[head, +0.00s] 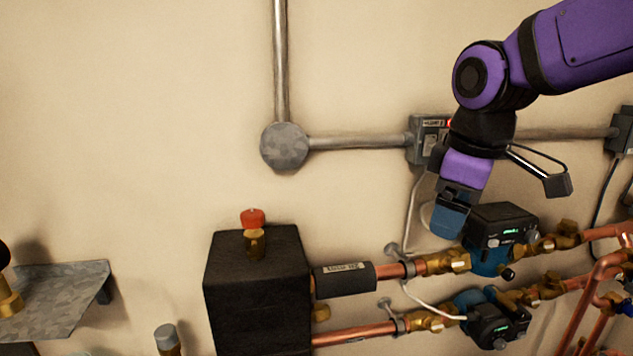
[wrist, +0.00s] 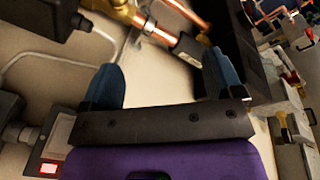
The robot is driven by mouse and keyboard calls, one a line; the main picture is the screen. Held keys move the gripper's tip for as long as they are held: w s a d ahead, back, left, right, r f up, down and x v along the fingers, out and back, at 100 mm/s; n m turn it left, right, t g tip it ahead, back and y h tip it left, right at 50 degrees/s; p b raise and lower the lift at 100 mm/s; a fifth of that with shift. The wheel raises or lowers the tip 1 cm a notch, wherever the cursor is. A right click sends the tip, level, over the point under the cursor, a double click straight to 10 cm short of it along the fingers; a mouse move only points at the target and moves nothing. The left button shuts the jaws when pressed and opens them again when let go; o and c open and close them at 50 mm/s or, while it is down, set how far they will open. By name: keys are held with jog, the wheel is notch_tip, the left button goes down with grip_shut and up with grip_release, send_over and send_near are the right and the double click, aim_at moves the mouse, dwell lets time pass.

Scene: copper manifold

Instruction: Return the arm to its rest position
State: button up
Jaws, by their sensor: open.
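My purple arm reaches in from the upper right of the head view. My gripper (head: 447,215) hangs in front of the wall, just left of the upper pump (head: 490,238). In the head view its blue fingers overlap one another. In the wrist view the two blue fingers of my gripper (wrist: 165,85) stand wide apart with nothing between them. The copper pipe (wrist: 165,35) and the beige wall show beyond the fingers. I cannot tell whether the gripper touches the pump.
A black box (head: 258,290) with a red-capped valve (head: 252,222) stands left of the pipes. A lower pump (head: 495,318) sits below. Grey conduit (head: 360,142) runs to a switch box (head: 425,138) behind my wrist. A metal shelf (head: 55,295) is at left. The upper left wall is bare.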

jog(key=s+d+m+t, duration=0.2)
jog(key=s+d+m, duration=0.9)
jog(key=s, duration=0.1)
jog(key=shift+s+t, duration=0.15)
jog(key=shift+t, duration=0.25)
jog(key=shift+f, duration=0.1)
jog(key=shift+c, duration=0.2)
